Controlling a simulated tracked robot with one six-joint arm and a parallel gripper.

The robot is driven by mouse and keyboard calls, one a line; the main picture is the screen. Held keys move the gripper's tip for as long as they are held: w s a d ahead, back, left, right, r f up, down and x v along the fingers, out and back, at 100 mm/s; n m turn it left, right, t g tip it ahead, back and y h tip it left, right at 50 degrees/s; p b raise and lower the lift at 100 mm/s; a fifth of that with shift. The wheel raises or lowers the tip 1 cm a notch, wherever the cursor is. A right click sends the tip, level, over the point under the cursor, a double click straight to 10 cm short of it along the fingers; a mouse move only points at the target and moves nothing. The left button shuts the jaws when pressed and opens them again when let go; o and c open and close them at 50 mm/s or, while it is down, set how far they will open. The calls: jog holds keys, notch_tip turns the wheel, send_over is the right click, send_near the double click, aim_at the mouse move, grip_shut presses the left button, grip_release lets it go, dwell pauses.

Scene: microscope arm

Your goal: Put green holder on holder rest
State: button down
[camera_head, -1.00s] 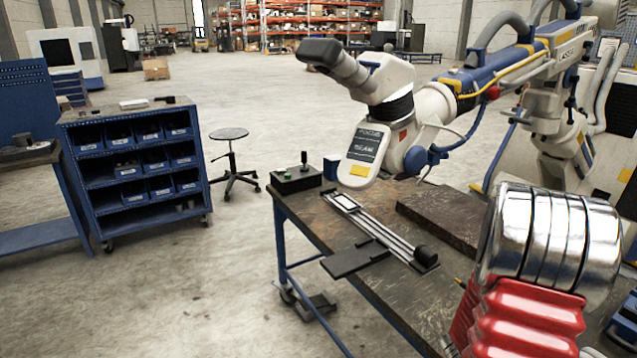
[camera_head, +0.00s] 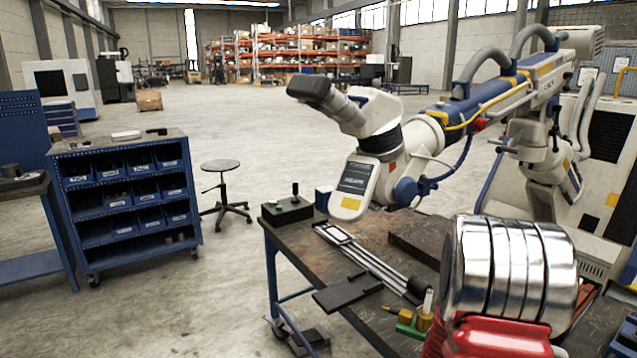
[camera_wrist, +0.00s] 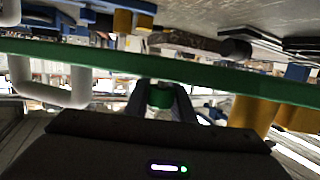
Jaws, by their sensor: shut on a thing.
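The green holder (camera_wrist: 95,57) shows in the wrist view as a long green bar across the picture, with yellow parts (camera_wrist: 252,112) and a white curved part (camera_wrist: 50,90) along it. My gripper (camera_wrist: 160,98) is shut on a green part at its middle. In the head view a piece of the green holder (camera_head: 408,329) shows above the table's front part, left of my arm, with yellow parts beside it. My arm hides the rest of it and my gripper there. I cannot tell for sure which thing is the holder rest.
The workbench (camera_head: 300,238) carries a metal rail (camera_head: 375,262), a black plate (camera_head: 347,293) and a control box with a joystick (camera_head: 287,210). The microscope head (camera_head: 352,188) hangs over the bench's back part. A stool (camera_head: 222,185) and blue bin cabinet (camera_head: 125,205) stand left.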

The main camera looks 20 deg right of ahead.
jog(key=w+a+n+t+y, duration=0.1)
jog(key=w+a, duration=0.2)
jog(key=w+a+n+t+y, duration=0.1)
jog(key=w+a, duration=0.2)
jog(key=w+a+n+t, duration=0.1)
jog(key=w+a+t, duration=0.1)
jog(key=w+a, duration=0.1)
jog(key=shift+w+a+r+n+y, duration=0.1)
jog(key=shift+w+r+n+y, duration=0.1)
jog(key=shift+r+n+y, duration=0.15)
jog(key=w+a+r+n+t+y, duration=0.1)
jog(key=w+a+n+y, duration=0.2)
jog(key=a, duration=0.9)
jog(key=w+a+r+n+t+y, duration=0.1)
jog(key=w+a+n+t+y, duration=0.1)
jog(key=a, duration=1)
jog(key=w+a+r+n+t+y, duration=0.1)
jog(key=w+a+n+y, duration=0.3)
jog(key=a, duration=0.8)
jog(key=w+y, duration=0.2)
jog(key=w, duration=0.1)
jog(key=shift+w+a+t, duration=0.15)
jog(key=shift+a+t, duration=0.25)
jog(key=shift+y, duration=0.25)
jog(key=shift+s, duration=0.4)
jog(key=shift+s, duration=0.1)
